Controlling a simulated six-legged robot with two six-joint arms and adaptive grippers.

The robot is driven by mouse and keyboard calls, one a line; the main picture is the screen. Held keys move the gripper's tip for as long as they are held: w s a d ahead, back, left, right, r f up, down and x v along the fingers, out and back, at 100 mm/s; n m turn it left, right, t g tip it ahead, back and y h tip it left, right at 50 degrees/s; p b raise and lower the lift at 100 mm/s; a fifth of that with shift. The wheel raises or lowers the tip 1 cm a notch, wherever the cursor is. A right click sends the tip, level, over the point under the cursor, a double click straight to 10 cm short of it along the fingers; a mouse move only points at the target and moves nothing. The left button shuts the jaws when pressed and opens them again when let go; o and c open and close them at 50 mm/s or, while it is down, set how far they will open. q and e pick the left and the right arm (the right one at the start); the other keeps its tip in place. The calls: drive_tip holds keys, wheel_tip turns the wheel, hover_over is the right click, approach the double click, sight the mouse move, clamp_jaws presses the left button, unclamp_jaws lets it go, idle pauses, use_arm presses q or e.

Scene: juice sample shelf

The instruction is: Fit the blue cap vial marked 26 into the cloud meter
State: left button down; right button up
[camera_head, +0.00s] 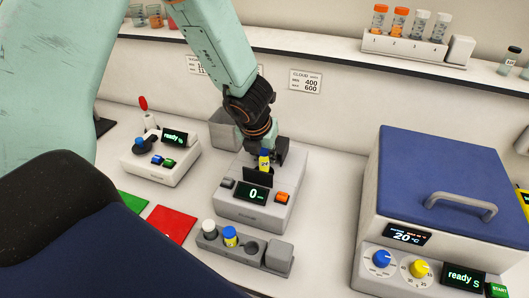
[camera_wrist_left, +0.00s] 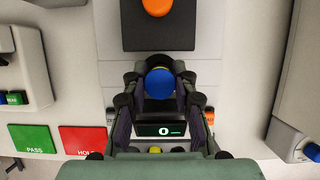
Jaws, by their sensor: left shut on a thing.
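My left gripper (camera_head: 264,150) is shut on a small vial (camera_head: 265,160) with a yellow label; its number is too small to read surely. In the left wrist view the vial's blue cap (camera_wrist_left: 160,83) sits between the fingers of my left gripper (camera_wrist_left: 160,88). The cloud meter (camera_head: 248,213) is a pale box whose display (camera_head: 254,192) reads 0. The vial stands upright over the meter, just behind the display. The meter's opening is hidden, so I cannot tell whether the vial's base is inside it. My right gripper is not in view.
A grey rack (camera_head: 273,263) in front of the meter holds a white-capped vial (camera_head: 208,226) and a blue-capped vial (camera_head: 230,236). A blue-lidded machine (camera_head: 445,180) stands right, another device (camera_head: 160,165) left. Green (camera_wrist_left: 33,138) and red (camera_wrist_left: 82,139) pads lie left.

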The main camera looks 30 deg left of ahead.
use_arm(q)
drive_tip(key=shift+a, duration=0.35)
drive_tip(key=shift+s+d+r, duration=0.1)
drive_tip(key=shift+d+r, duration=0.05)
drive_tip(key=shift+d, duration=0.25)
drive_tip(key=shift+a, duration=0.1)
drive_tip(key=shift+f+b, duration=0.4)
drive_tip(key=shift+b, duration=0.05)
drive_tip(key=shift+f+b, duration=0.3)
drive_tip(key=shift+f, duration=0.1)
drive_tip(key=shift+f+b, duration=0.2)
drive_tip(key=shift+b, duration=0.1)
drive_tip(key=shift+f, duration=0.3)
